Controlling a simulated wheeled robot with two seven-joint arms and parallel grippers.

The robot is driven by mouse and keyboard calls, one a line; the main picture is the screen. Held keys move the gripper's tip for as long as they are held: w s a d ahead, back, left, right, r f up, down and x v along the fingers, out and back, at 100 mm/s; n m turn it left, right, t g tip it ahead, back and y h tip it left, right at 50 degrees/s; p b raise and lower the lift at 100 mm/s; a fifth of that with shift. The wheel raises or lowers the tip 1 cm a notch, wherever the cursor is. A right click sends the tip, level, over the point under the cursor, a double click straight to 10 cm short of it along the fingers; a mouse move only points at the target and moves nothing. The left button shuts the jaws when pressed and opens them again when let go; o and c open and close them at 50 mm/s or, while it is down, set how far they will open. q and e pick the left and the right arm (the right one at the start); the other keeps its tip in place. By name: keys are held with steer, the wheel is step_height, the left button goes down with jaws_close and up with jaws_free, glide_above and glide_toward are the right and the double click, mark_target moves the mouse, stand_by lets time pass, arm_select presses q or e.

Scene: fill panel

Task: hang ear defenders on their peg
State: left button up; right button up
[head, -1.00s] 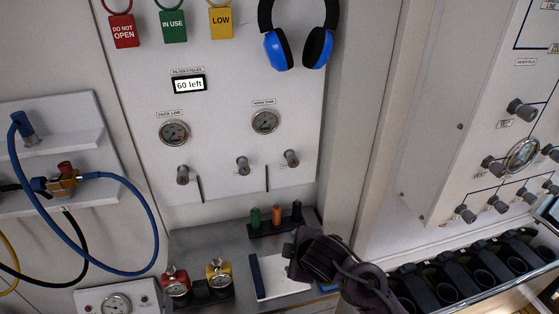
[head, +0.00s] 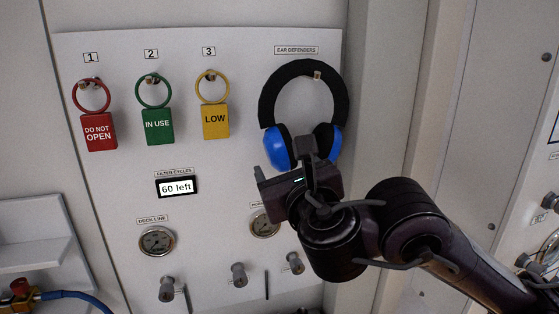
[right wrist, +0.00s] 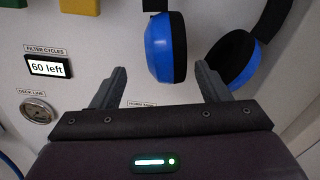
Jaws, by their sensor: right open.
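The ear defenders (head: 338,88), with a black headband and blue cups, hang on the white panel. The headband loops around a small peg (head: 317,75) under the "EAR DEFENDERS" label (head: 296,50). In the right wrist view the blue left cup (right wrist: 160,48) and the other cup (right wrist: 236,62) hang just beyond my fingers. My right gripper (head: 284,162) is open and empty in front of the lower cups, partly hiding them. Its two fingers also show apart in the right wrist view (right wrist: 160,72). I cannot tell whether they touch a cup. My left gripper is out of view.
Red (head: 99,132), green (head: 158,126) and yellow (head: 215,121) tags hang on pegs left of the ear defenders. Below are the filter display (head: 177,186), gauges (head: 157,241) and knobs (head: 239,275). A wall edge stands close on the right.

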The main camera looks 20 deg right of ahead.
mark_target(281, 162)
steer(key=shift+w+f+b, duration=0.15)
steer(key=shift+w+b, duration=0.6)
steer(key=shift+w, duration=0.3)
steer(key=w+b, duration=0.1)
steer(key=w, duration=0.3)
steer(key=shift+w, duration=0.45)
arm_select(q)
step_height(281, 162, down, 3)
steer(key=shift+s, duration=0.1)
arm_select(e)
steer(key=c, duration=1.2)
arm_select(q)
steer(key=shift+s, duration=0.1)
arm_select(e)
steer(key=shift+c, duration=0.2)
